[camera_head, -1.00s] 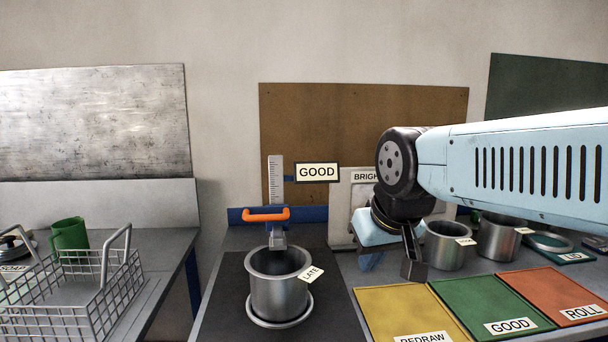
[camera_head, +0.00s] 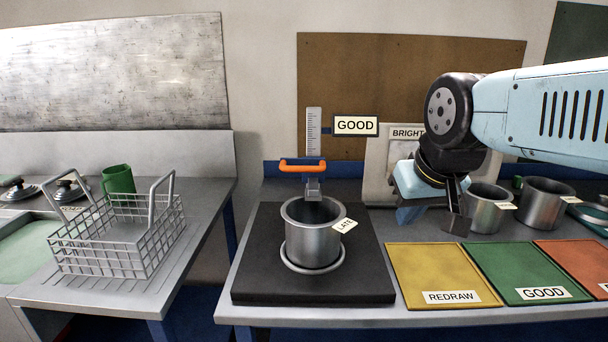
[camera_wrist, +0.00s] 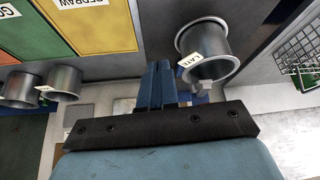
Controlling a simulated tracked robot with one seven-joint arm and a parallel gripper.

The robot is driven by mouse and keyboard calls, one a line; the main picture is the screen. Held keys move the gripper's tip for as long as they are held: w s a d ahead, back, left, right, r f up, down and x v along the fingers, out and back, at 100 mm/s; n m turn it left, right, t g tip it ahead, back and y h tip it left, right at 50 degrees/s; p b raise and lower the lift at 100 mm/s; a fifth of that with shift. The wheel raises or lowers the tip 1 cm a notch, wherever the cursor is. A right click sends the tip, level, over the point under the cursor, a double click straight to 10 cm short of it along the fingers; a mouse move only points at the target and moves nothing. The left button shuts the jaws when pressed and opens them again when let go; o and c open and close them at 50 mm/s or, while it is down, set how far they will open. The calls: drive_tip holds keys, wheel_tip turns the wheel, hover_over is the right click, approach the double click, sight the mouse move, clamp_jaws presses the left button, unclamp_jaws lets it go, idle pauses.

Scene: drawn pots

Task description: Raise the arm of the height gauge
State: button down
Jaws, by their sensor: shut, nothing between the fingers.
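The height gauge (camera_head: 314,135) stands behind the black plate, with an upright ruled scale and an orange handle (camera_head: 302,165) on its arm. The arm's grey foot (camera_head: 313,187) hangs at the back rim of a steel pot (camera_head: 313,243); I cannot tell whether they touch. The pot stands upright on the plate with a LATE tag (camera_head: 344,226). It also shows in the wrist view (camera_wrist: 203,50). My gripper (camera_head: 457,222) is shut and empty, above the counter right of the pot and behind the yellow mat. Its fingers show in the wrist view (camera_wrist: 158,84).
Yellow REDRAW (camera_head: 437,270) and green GOOD (camera_head: 520,265) mats lie at the front right, beside an orange one. Steel pots (camera_head: 487,208) stand behind them. A GOOD sign (camera_head: 356,125) is beside the scale. A wire basket (camera_head: 118,235) and green mug (camera_head: 118,180) stand on the left table.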

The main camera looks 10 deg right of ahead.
drive_tip(key=c, duration=1.8)
unclamp_jaws()
drive_tip(key=shift+o, duration=1.4)
drive_tip(key=shift+w+f, duration=0.1)
drive_tip(key=shift+w, duration=0.1)
drive_tip(key=o, duration=0.4)
drive_tip(key=w+n+g+h, duration=0.1)
drive_tip(key=w+g+h, duration=0.1)
drive_tip(key=w, duration=0.1)
drive_tip(key=w+a+f+n+g+h, duration=0.1)
drive_tip(key=w, duration=0.1)
drive_tip(key=shift+f+n+h, duration=0.1)
drive_tip(key=shift+n+h, duration=0.2)
drive_tip(key=shift+h, duration=0.1)
drive_tip(key=shift+o, duration=0.2)
drive_tip(key=n+t+h, duration=0.6)
drive_tip(key=t+h, duration=0.1)
drive_tip(key=h, duration=0.3)
approach(300, 170)
drive_tip(key=x, duration=1.1)
